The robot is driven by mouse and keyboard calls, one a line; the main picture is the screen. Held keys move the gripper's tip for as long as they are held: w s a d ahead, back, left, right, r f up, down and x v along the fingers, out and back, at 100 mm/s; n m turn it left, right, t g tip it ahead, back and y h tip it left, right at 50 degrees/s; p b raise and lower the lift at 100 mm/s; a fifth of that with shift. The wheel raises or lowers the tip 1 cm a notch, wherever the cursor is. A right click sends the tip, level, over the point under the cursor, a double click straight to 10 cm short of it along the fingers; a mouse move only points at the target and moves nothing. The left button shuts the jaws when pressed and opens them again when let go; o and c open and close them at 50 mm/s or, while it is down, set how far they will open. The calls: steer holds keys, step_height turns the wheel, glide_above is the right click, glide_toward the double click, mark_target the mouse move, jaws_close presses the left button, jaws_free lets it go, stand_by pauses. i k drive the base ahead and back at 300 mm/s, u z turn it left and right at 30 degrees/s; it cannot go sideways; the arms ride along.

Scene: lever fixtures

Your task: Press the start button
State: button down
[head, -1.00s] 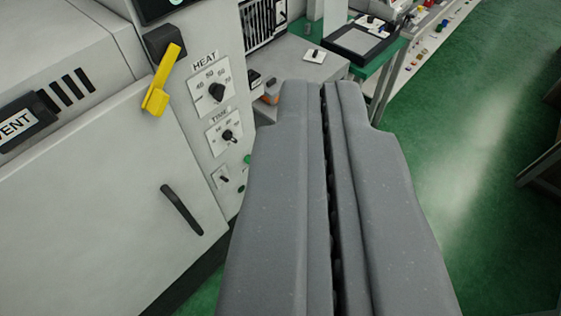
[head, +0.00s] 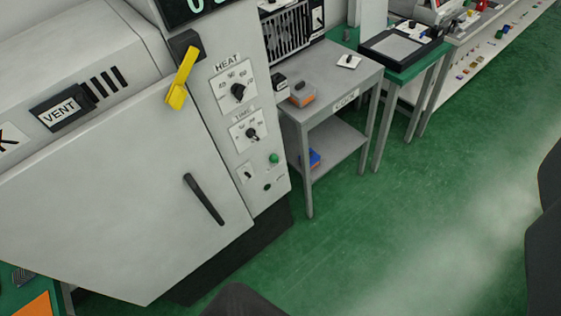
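A machine with a white front has a control panel (head: 222,105) on its right side. A small round green button (head: 274,158) sits low on this panel, below the TIME dial (head: 252,134). A darker small round button (head: 267,187) is just below it. I cannot read a start label on either. My gripper (head: 390,225) is open: two dark finger parts show far apart, one at the bottom edge and one at the right edge. Nothing is between them. Both parts are clear of the green button, and most of the gripper is out of view.
A yellow lever (head: 182,78), a HEAT dial (head: 237,92) and a small switch (head: 246,173) are on the machine. Its door has a black handle (head: 203,199). A grey table (head: 330,82) stands to the right. Green floor (head: 400,220) is open there.

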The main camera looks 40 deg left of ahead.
mark_target(273, 158)
steer(key=z, duration=0.05)
steer(key=i, duration=0.9)
steer(key=u, duration=1.8)
